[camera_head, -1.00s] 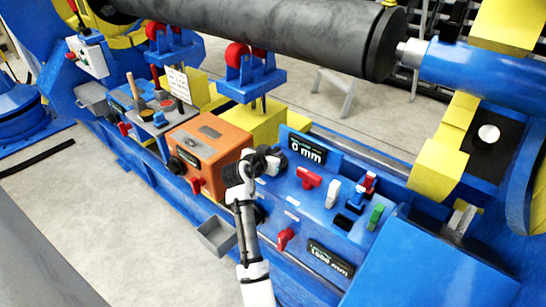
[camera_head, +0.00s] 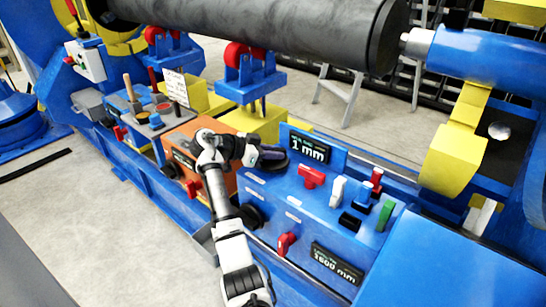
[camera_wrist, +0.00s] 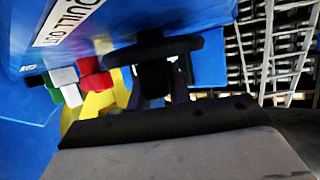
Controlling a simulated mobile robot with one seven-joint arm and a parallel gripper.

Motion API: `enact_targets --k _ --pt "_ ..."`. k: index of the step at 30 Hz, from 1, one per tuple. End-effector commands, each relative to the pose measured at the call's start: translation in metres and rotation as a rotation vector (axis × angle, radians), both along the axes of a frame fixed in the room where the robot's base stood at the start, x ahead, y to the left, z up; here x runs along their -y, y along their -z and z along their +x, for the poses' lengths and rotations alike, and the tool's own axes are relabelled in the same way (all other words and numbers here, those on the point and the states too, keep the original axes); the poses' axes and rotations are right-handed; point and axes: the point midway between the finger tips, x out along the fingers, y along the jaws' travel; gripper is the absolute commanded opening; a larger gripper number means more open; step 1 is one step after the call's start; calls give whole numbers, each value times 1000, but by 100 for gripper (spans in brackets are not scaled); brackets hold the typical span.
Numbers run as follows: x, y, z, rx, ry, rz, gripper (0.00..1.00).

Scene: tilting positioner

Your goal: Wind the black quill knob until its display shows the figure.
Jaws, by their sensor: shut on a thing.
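The black quill knob (camera_head: 277,164) sits on the sloping blue panel, just left of its display (camera_head: 309,148), which reads 1 mm. My gripper (camera_head: 258,156) reaches the knob from the left and is shut on it, hiding part of it. In the wrist view the dark round knob (camera_wrist: 150,50) stands at the top middle, its hub between my gripper's fingers (camera_wrist: 165,82). A white label beside it reads "QUILL OUT" (camera_wrist: 68,18).
Red (camera_head: 311,177), white, blue and green controls stand right of the knob. A lower display (camera_head: 336,264) reads 1600 mm. An orange box (camera_head: 196,158) lies behind my arm. A large dark cylinder (camera_head: 270,28) spans above. A white card (camera_head: 176,87) has unreadable writing.

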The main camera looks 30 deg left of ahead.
Motion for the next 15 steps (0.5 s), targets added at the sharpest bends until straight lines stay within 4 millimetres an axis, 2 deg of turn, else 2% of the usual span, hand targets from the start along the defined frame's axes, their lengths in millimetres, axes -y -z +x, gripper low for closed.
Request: enact_targets --k 15 --pt "0 1 -1 -5 45 0 0"
